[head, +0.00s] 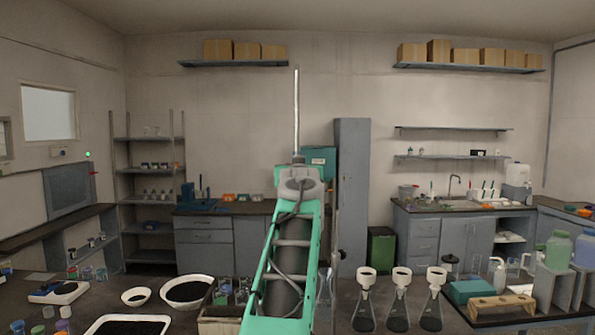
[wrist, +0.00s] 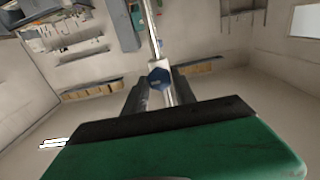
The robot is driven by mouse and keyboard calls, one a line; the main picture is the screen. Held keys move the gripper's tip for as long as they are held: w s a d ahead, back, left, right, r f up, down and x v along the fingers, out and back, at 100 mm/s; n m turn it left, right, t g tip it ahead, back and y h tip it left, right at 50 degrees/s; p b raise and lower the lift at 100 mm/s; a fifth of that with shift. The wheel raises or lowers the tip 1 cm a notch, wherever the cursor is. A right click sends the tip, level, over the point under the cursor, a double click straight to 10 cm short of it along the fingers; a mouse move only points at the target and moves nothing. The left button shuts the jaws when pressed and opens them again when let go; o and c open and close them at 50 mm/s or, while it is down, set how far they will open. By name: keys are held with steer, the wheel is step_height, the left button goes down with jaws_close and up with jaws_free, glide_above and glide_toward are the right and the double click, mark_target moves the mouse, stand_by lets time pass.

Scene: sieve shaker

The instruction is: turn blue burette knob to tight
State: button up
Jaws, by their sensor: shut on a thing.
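The blue burette knob (wrist: 158,77) shows in the wrist view, on a pale valve body with the slim burette tube (wrist: 153,38) running above it. My gripper (wrist: 158,88) is shut on the knob, with a dark finger at each side. In the head view the burette (head: 296,110) stands upright as a thin pale rod above my green arm. My arm hides the knob, the lower burette and my fingers there. I cannot make out a tight mark on the knob.
On the bench, a white bowl (head: 188,291) and a black-filled tray (head: 128,326) lie left of my arm. Several funnel-topped flasks (head: 399,300) stand to the right. A wooden rack (head: 500,307) and a teal box (head: 468,291) stand farther right.

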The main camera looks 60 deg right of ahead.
jaws_close()
steer(key=shift+m, duration=0.4)
steer(key=m, duration=0.8)
steer(key=m+b, duration=0.1)
steer(key=m, duration=0.8)
steer(key=shift+s+d+f, duration=0.1)
steer(key=shift+s+f, duration=0.05)
steer(key=shift+s, duration=0.05)
stand_by(0.4)
